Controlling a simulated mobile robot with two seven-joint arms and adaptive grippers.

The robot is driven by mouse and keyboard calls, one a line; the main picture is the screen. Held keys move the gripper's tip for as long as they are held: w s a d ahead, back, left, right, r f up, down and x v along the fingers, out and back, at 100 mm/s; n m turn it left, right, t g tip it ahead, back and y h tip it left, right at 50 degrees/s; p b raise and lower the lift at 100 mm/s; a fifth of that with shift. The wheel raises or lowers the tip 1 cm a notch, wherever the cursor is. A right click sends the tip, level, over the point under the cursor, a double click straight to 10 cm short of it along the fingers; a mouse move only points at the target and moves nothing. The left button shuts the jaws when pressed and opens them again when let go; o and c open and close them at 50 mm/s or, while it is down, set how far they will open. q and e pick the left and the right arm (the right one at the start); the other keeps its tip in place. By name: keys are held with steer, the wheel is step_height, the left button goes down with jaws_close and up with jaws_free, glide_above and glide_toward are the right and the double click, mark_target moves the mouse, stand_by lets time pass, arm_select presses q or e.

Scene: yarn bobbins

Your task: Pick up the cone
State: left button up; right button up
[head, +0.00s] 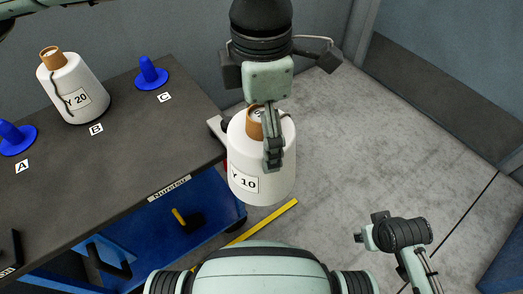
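A white yarn cone labelled Y 10 (250,183), with a brown core (254,128), hangs upright in front of the table's right end, with floor in view below it. My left gripper (272,150) reaches down from above and is shut on this cone at its top. One finger lies in front of the core and upper yarn; the other is mostly hidden. A second white cone labelled Y 20 (76,83) stands on the dark table at place B.
The dark table (135,138) fills the left. Empty blue pegs stand at place A (17,139) and place C (151,75). A blue shelf (205,215) lies below the tabletop. A yellow strip (262,221) marks the grey floor, which is open to the right.

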arm_select(q)
steer(key=c, duration=0.8)
steer(key=shift+c, duration=0.2)
step_height(320, 180, up, 10)
steer(key=shift+r, duration=0.1)
